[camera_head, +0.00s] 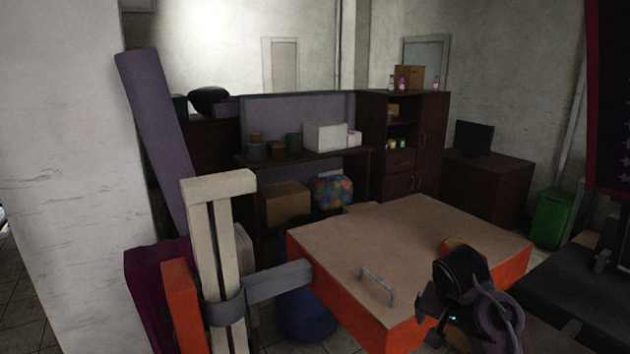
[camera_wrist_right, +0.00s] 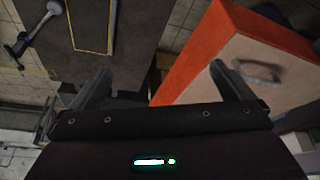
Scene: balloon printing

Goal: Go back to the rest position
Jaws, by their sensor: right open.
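My right gripper (camera_head: 430,318) is at the lower right of the head view, in front of the near right side of an orange box-like unit with a tan top (camera_head: 400,225). In the right wrist view its two fingers stand wide apart, and the gap between them (camera_wrist_right: 160,88) is empty. The unit's orange side also shows there (camera_wrist_right: 195,50), beyond the fingers. My left gripper is not in view.
A pale upright post (camera_head: 220,260) stands at left. A dark surface (camera_head: 585,295) is at right. Shelves (camera_head: 405,150) stand behind.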

